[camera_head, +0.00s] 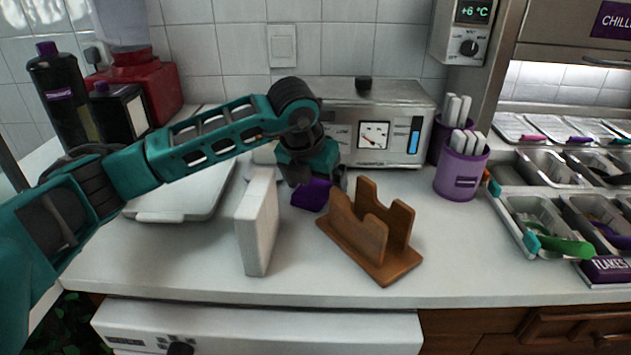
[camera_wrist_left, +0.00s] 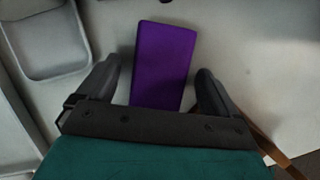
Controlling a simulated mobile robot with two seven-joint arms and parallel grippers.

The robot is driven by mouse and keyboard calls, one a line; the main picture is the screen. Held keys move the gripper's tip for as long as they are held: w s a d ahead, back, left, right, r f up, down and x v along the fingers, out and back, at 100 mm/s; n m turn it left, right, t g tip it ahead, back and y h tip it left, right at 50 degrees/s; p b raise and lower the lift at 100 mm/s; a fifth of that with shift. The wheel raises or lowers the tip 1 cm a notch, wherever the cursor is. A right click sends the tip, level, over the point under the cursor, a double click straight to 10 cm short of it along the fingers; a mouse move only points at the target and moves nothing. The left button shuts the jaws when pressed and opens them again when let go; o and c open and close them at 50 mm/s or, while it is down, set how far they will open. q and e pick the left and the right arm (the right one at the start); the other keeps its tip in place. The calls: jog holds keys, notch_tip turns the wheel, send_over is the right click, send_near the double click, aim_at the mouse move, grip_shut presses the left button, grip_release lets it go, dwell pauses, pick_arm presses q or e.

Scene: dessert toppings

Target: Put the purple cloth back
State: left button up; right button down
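The purple cloth (camera_head: 311,196) is a small folded rectangle at the middle of the counter, partly hidden by my left gripper in the head view. In the left wrist view the cloth (camera_wrist_left: 163,62) lies between the two dark fingers, with a gap on each side. My left gripper (camera_wrist_left: 158,70) is open and points down over the cloth; in the head view the gripper (camera_head: 318,180) is just behind the wooden holder. I cannot tell its exact height above the counter. My right gripper is not in view.
A brown wooden holder (camera_head: 373,262) stands right in front of the cloth. A white upright block (camera_head: 257,222) stands to its left. A steel appliance (camera_head: 388,145) is behind, with purple cups (camera_head: 460,178) at right. The counter's front right is clear.

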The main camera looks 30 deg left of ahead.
pick_arm(q)
jog(key=shift+r, duration=0.1)
jog(key=shift+r+p, duration=0.25)
jog(key=shift+p, duration=0.05)
jog(key=p+v, duration=0.1)
jog(key=v, duration=1)
jog(key=shift+s+r, duration=0.15)
jog(key=shift+r, duration=0.2)
